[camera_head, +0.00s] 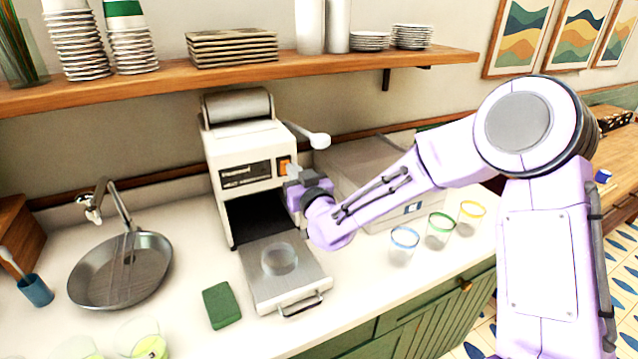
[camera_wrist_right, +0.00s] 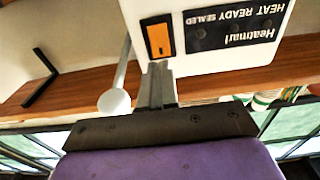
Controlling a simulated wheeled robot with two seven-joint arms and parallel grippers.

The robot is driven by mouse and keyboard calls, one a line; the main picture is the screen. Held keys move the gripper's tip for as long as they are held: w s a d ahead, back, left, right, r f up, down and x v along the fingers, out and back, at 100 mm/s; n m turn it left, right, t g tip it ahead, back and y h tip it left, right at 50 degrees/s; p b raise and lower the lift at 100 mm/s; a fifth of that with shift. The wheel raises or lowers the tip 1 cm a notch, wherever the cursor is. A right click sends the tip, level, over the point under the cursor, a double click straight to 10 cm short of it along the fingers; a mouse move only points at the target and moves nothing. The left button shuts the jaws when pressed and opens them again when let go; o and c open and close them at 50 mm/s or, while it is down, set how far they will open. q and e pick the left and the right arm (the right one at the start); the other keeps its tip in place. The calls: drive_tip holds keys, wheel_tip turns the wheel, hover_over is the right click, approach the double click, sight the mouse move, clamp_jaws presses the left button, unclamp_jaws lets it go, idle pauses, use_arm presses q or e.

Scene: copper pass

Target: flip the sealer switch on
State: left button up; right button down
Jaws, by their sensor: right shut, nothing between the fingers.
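The sealer (camera_head: 237,155) is a white machine on the counter, with a black label panel and an open tray pulled out at its front. Its orange switch (camera_head: 284,166) sits on the front face, right of the label. In the right wrist view the orange switch (camera_wrist_right: 159,39) is in a black frame, just beyond the fingertips. My right gripper (camera_head: 292,176) is shut and empty, its tips at or very near the switch's lower edge; I cannot tell whether they touch it. The fingers also show in the right wrist view (camera_wrist_right: 158,75). My left gripper is out of view.
A white lever (camera_head: 318,140) sticks out at the sealer's right side. Colour-rimmed glasses (camera_head: 404,243) stand to the right, a green sponge (camera_head: 221,305) and a sink (camera_head: 120,270) to the left. A wooden shelf (camera_head: 430,58) runs above.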

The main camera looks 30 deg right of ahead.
drive_tip(key=s+r+b, duration=0.2)
drive_tip(key=s+b, duration=0.1)
drive_tip(key=s, duration=0.6)
use_arm(q)
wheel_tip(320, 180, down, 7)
drive_tip(key=b, duration=0.5)
use_arm(e)
drive_tip(key=m+t, duration=0.2)
drive_tip(key=m, duration=1.6)
approach(285, 167)
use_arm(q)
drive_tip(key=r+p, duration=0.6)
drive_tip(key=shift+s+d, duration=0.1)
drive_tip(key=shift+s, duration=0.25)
use_arm(e)
drive_tip(key=x, duration=0.6)
drive_tip(key=shift+w+r, duration=0.3)
drive_tip(key=shift+w, duration=0.1)
